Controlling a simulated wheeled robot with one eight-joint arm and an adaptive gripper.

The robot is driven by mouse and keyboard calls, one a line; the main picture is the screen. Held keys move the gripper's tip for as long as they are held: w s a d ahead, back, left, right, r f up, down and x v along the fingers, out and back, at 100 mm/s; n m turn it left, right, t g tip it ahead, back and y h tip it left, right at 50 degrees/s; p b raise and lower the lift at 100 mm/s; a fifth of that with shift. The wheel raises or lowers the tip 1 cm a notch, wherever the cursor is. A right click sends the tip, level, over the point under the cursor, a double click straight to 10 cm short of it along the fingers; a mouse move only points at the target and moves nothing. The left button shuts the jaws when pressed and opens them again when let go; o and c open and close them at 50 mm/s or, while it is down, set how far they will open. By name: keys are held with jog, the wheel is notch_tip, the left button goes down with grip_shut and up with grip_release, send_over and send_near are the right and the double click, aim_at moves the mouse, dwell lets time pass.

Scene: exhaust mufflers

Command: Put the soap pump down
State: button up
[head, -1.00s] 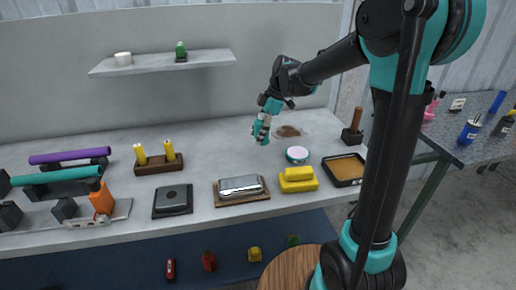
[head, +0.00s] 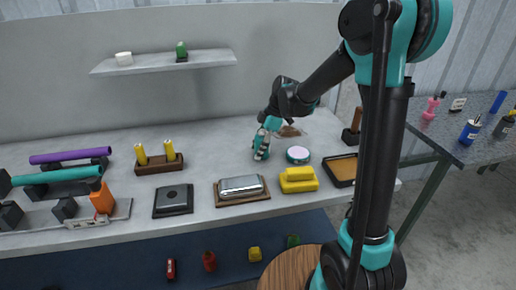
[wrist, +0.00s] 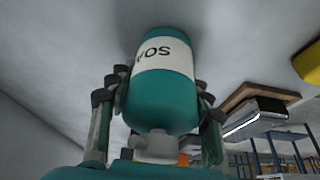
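The soap pump is a teal bottle (wrist: 165,95) with a white label and a pale pump head, large in the wrist view. My gripper (wrist: 160,105) has a finger on each side of it and appears shut on it. The pump head is at the gripper end and the bottle's base faces the grey worktop.
A round pink-topped tin (head: 298,154) is just right of the bottle. A brown stain (head: 290,131) lies behind it. In front are a butter dish (head: 241,187) and a yellow block (head: 298,180). A wooden holder (head: 160,165) stands left, with bare worktop between.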

jog(key=o, duration=0.3)
jog(key=v, duration=1.2)
jog(key=shift+r, duration=0.1)
dwell(1.6)
